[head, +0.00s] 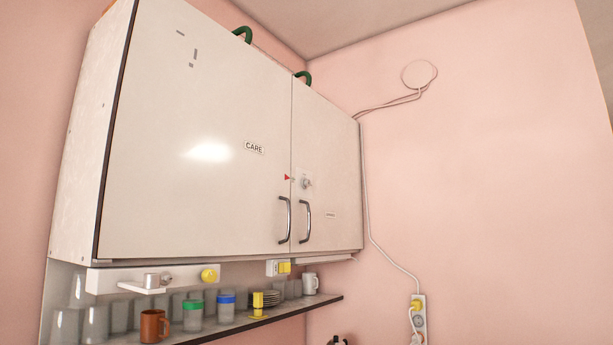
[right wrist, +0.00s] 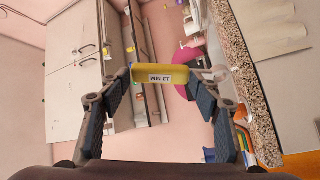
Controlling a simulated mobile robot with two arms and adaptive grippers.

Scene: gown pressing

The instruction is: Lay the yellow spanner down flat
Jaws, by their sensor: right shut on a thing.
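The yellow spanner (right wrist: 172,72), with a white label reading "13 MM", sits between the fingertips of my right gripper (right wrist: 160,80) in the right wrist view. The gripper is shut on it, with the blue-grey pads at either side of the yellow part. Only this short yellow part shows clearly; I cannot tell how the rest of the spanner lies. Neither gripper shows in the head view, and my left gripper is in neither view.
A white wall cabinet (head: 200,150) hangs above a shelf (head: 250,322) with cups, including a brown mug (head: 154,326), and plates. A power strip (head: 418,318) is at the lower right. The right wrist view is turned sideways; a speckled counter edge (right wrist: 250,80) runs along its right.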

